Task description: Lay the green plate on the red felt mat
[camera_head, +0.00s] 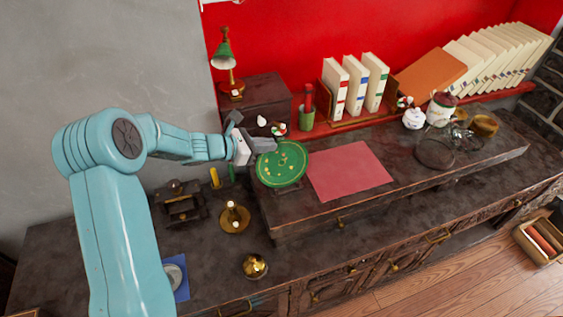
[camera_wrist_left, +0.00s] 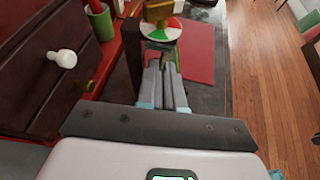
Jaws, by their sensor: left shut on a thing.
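The green plate (camera_head: 281,164), with small yellow marks, shows in the head view at the left end of the raised dark shelf, its face turned to the camera. My left gripper (camera_head: 264,146) is shut at its upper left rim. In the left wrist view the closed fingers (camera_wrist_left: 166,82) point away from the camera, and the plate cannot be made out clearly. The red felt mat (camera_head: 348,170) lies flat and bare on the shelf just right of the plate; part of it also shows in the left wrist view (camera_wrist_left: 199,55). My right gripper is not in view.
Behind the mat stand a green cup (camera_head: 306,118) and upright white books (camera_head: 357,85). A dark drawer box (camera_head: 256,100) is behind the plate. A white jar (camera_head: 413,119) and glassware stand to the right. A brass candle holder (camera_head: 235,218) and bell (camera_head: 254,266) are in front.

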